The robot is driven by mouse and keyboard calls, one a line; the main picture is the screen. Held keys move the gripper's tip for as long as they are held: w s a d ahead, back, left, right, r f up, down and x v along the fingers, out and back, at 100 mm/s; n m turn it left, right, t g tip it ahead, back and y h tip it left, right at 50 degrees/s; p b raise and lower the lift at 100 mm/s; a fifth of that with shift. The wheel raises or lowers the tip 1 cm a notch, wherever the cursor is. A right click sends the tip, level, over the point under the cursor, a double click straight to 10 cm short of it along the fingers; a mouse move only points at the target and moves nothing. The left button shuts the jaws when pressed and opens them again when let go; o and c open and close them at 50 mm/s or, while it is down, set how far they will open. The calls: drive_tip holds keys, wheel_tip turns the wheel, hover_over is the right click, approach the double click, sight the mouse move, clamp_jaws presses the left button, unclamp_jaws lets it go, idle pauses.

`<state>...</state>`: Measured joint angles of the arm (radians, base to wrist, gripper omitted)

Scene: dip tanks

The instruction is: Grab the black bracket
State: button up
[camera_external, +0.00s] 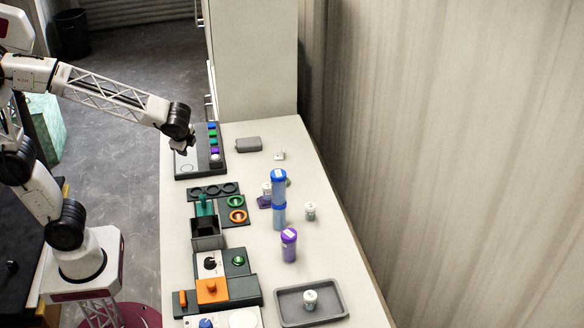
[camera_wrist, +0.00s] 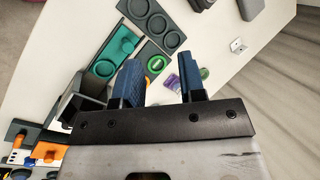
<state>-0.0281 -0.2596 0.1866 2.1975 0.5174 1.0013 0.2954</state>
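I cannot pick out a black bracket with certainty. The closest match is a dark, open-topped box-like holder (camera_external: 206,242) beside the green part in the external view; a dark holder also shows at the left of the wrist view (camera_wrist: 75,106). My gripper (camera_external: 180,148) is above the far left of the table, over the grey button panel. In the wrist view my gripper's two blue fingers (camera_wrist: 161,72) are apart, with nothing between them. The holder is nearer the camera than my gripper in the external view and apart from it.
The grey panel (camera_external: 187,168) has coloured buttons. A dark grey case (camera_external: 248,144) and a small white piece (camera_external: 279,156) lie behind. A grey tray (camera_external: 334,290) is at front right.

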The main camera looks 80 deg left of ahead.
drive_tip(key=w+a+f+m+y, duration=0.2)
drive_tip(key=w+a+f, duration=0.1)
drive_tip(key=w, duration=0.4)
drive_tip(key=w+a+f+m+y, duration=0.1)
drive_tip(key=w+a+f+m, duration=0.15)
drive_tip(key=w, duration=0.55)
drive_tip(key=w+a+f+m+y, duration=0.2)
drive_tip(key=w+a+f, duration=0.15)
drive_tip(key=w, duration=0.35)
drive_tip(key=m+t+y, duration=0.2)
drive_tip(key=m+y, duration=0.1)
drive_tip(key=m, duration=0.4)
approach(279, 153)
drive_tip(key=shift+w+d+r, duration=0.25)
drive_tip(key=shift+w+r, duration=0.15)
drive_tip(key=shift+w, duration=0.1)
drive_tip(key=shift+w+d+r, duration=0.2)
drive_tip(key=shift+w+r, duration=0.25)
drive_tip(key=shift+w, duration=0.1)
drive_tip(key=shift+a+g, duration=0.1)
drive_tip(key=shift+g, duration=0.2)
drive_tip(key=shift+x, duration=1.2)
drive_tip(key=shift+a, duration=0.1)
drive_tip(key=shift+r+x, duration=0.15)
drive_tip(key=shift+x, duration=1.1)
drive_tip(key=shift+r+x, duration=0.1)
drive_tip(key=shift+x, duration=1.15)
drive_tip(key=shift+a, duration=0.1)
drive_tip(key=shift+c, duration=0.4)
